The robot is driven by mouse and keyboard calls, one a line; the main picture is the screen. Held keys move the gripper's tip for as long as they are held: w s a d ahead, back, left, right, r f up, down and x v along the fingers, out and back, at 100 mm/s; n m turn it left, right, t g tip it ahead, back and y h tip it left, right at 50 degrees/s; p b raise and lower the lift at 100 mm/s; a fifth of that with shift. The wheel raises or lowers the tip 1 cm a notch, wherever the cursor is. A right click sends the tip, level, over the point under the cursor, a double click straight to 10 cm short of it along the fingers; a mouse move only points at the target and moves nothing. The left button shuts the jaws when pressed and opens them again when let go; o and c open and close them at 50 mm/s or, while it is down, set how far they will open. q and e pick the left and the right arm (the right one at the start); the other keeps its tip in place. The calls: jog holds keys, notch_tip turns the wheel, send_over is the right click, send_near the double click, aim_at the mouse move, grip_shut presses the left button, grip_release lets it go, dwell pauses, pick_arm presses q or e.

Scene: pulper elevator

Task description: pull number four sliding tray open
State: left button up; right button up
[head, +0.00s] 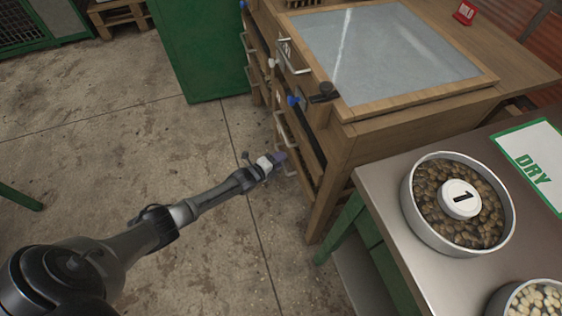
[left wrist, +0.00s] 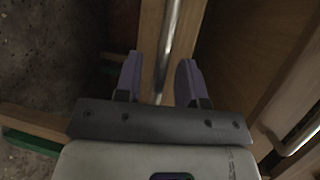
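A wooden cabinet (head: 390,108) with sliding trays stacked in its left side stands right of centre in the head view. My left gripper (head: 279,160) is at a low tray's metal handle (head: 287,138), which it partly hides. In the left wrist view, my gripper's two purple fingers (left wrist: 159,80) are open, apart, with the metal handle bar (left wrist: 172,38) running between them. I cannot tell whether either finger touches the bar. No number is readable on this tray, so I cannot confirm it is number four. My right gripper is not in view.
Higher on the cabinet are another handle (head: 290,58) and a blue knob (head: 293,100). A green panel (head: 198,50) stands behind.

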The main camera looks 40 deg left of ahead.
pick_arm(q)
jog(key=shift+w, duration=0.5)
grip_shut()
dwell(0.3)
